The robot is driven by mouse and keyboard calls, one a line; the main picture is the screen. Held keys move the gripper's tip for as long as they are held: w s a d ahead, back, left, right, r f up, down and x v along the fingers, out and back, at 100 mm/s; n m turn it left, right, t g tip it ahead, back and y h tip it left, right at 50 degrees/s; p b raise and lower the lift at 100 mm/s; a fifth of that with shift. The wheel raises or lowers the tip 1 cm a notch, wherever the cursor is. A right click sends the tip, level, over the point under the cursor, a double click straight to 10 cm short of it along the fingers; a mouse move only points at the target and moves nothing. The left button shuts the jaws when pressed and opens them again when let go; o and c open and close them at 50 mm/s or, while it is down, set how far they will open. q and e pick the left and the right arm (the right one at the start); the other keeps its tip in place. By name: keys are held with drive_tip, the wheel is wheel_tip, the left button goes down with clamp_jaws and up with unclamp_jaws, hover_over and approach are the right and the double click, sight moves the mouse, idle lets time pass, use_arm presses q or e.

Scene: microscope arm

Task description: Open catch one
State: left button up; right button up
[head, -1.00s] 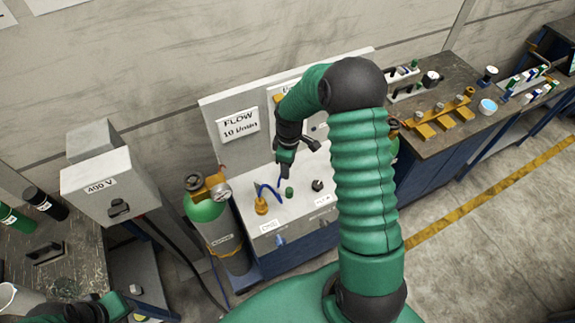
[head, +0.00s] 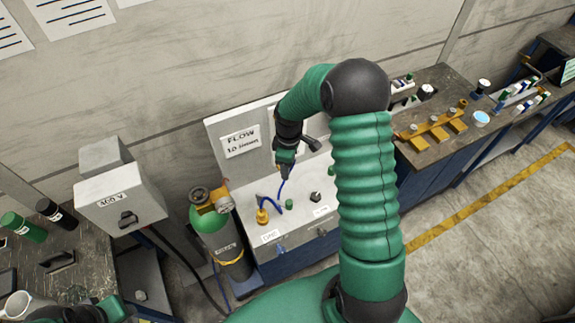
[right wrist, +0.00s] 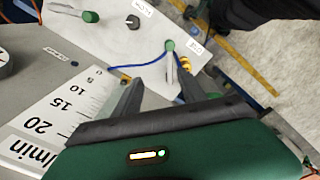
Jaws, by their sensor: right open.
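My right gripper (head: 286,176) hangs over the white console (head: 262,252) in the head view, in front of the upright panel. In the right wrist view its two dark fingers (right wrist: 157,95) are apart, with nothing gripped between them. Beyond them are a green-capped grey lever-like part (right wrist: 171,60), a blue cord and a small yellow fitting (right wrist: 184,92). Another green-ended part (right wrist: 90,17) and a black knob (right wrist: 133,22) lie farther up. I cannot tell which part is catch one. My left arm shows at the bottom left of the head view; its fingers cannot be made out.
A green-topped gas cylinder (head: 212,225) with a gauge stands left of the console. A grey 400 V box (head: 120,195) is farther left. A bench (head: 440,90) with yellow fixtures is at right. The panel's FLOW sign (head: 240,141) is behind the console.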

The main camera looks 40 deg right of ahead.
drive_tip(key=shift+a+r, duration=0.1)
drive_tip(key=shift+r, duration=0.05)
idle(0.3)
wheel_tip(320, 180, up, 17)
drive_tip(key=b, duration=0.5)
drive_tip(key=shift+s+a, duration=0.2)
